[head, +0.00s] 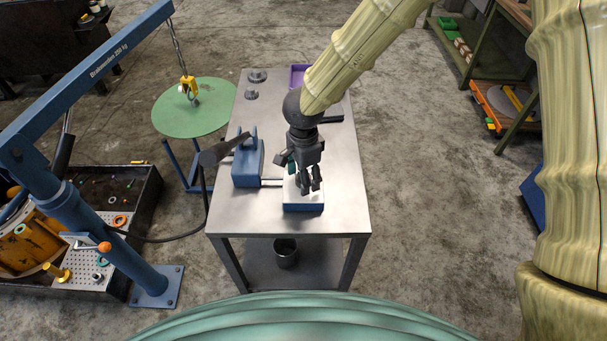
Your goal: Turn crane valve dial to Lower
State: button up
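A small box with a white top and a blue front (303,208) sits near the front of the steel table, joined by short pipes to a blue pump unit (247,172) on its left. My gripper (309,188) points down right over the white top, and its dark fingers cover most of it. I cannot make out a dial or its setting; the fingers hide that spot. Whether the fingers touch anything, or how wide they are apart, is unclear. The blue crane (90,75) stands at the left, its hook (190,88) hanging over a round green table.
The steel table (340,200) has bare room right of the box. A dark lever (222,150) rises from the pump, and a black hose (170,238) runs to the crane. A purple tray (298,76) and metal discs (255,78) lie at the back.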

jog(key=shift+c, duration=0.3)
jog(key=c, duration=1)
